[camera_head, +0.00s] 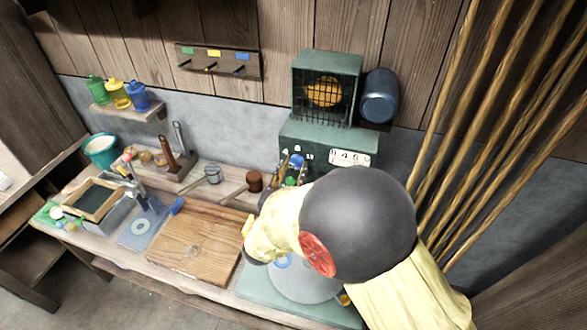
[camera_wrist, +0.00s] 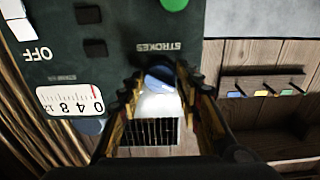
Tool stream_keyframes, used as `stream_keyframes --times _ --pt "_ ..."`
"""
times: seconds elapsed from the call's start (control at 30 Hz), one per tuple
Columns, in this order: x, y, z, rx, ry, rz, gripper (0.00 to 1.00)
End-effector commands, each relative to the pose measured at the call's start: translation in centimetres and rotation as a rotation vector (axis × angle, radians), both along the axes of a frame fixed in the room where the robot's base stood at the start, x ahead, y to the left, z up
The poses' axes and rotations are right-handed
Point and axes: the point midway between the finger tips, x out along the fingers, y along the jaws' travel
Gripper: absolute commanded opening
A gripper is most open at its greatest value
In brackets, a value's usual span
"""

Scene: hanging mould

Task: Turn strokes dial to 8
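The strokes dial seems to be the blue knob (camera_wrist: 160,80) between my fingers in the wrist view, beside the upside-down STROKES label. My gripper (camera_wrist: 163,88) has its fingers apart on both sides of it, and I see no clear contact. A pale patch and a dark grid show between the fingers. The white scale (camera_wrist: 70,99), marked 0, 4, 8 and 12, has a red mark near 0. In the head view the scale (camera_head: 352,158) sits on the green machine (camera_head: 330,136). My gripper (camera_head: 293,172) is at the panel, partly hidden by my arm.
A caged orange part (camera_head: 324,92) and a dark blue cylinder (camera_head: 380,95) are above the panel. Long poles (camera_head: 480,130) stand at the right. A wooden board (camera_head: 190,240), a framed tray (camera_head: 92,199) and tools cover the bench. A hook rack (camera_head: 217,62) hangs on the wall.

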Motion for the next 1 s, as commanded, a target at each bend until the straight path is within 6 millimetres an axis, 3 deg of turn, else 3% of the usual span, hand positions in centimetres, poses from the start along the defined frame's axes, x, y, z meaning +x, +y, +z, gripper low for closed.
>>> stream_keyframes --times 0.43,0.77,1.0 --pt "0.0 0.03 0.01 0.0 0.0 0.001 0.07" --pt "0.02 0.08 -0.12 0.043 -0.019 0.001 0.07" --pt "0.04 0.12 -0.29 0.18 -0.076 0.002 0.07"
